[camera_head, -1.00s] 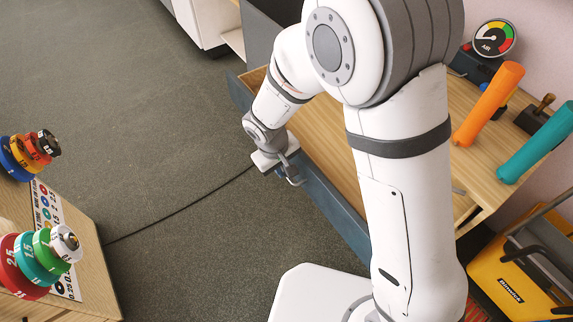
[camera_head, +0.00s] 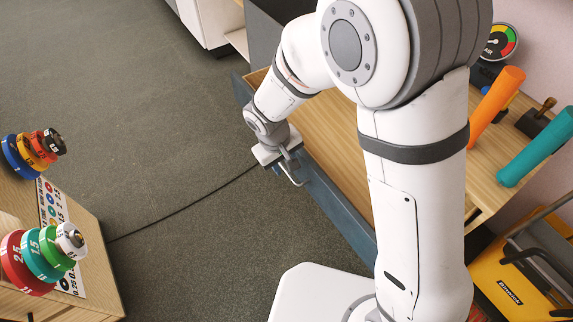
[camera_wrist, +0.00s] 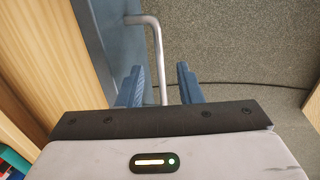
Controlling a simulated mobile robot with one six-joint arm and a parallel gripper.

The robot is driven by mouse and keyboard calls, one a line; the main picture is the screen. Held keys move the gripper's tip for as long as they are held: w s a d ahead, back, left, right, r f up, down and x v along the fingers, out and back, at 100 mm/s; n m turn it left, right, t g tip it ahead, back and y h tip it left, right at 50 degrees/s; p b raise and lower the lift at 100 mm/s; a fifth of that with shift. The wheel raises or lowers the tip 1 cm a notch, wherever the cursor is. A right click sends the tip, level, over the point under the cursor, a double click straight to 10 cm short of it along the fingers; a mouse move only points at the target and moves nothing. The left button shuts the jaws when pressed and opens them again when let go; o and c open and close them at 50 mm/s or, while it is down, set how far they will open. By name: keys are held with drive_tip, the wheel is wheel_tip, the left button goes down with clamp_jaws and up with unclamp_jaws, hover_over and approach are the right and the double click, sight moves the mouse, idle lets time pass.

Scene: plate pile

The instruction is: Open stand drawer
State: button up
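The stand has a wooden top (camera_head: 340,131) and a blue drawer front (camera_head: 342,206) below its near edge. The drawer front also shows in the wrist view (camera_wrist: 97,35). Its metal bar handle (camera_wrist: 158,58) sticks out from it, and part of the handle shows in the head view (camera_head: 297,176). My gripper (camera_head: 284,166) is at the handle. In the wrist view my gripper (camera_wrist: 161,84) has its two fingers apart, one on each side of the bar, with visible gaps. I cannot tell whether the drawer is slightly out.
Orange (camera_head: 496,107) and teal (camera_head: 536,147) cylinders and a gauge (camera_head: 501,42) are on the stand's far side. A yellow case (camera_head: 508,285) stands at lower right. A table with coloured discs (camera_head: 42,262) is at left. The floor between is clear, with a cable (camera_head: 185,207).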

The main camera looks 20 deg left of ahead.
drive_tip(key=r, duration=0.3)
drive_tip(key=r+p, duration=0.1)
drive_tip(key=shift+s+a+r, duration=0.2)
drive_tip(key=shift+s+a, duration=0.05)
drive_tip(key=shift+s, duration=0.1)
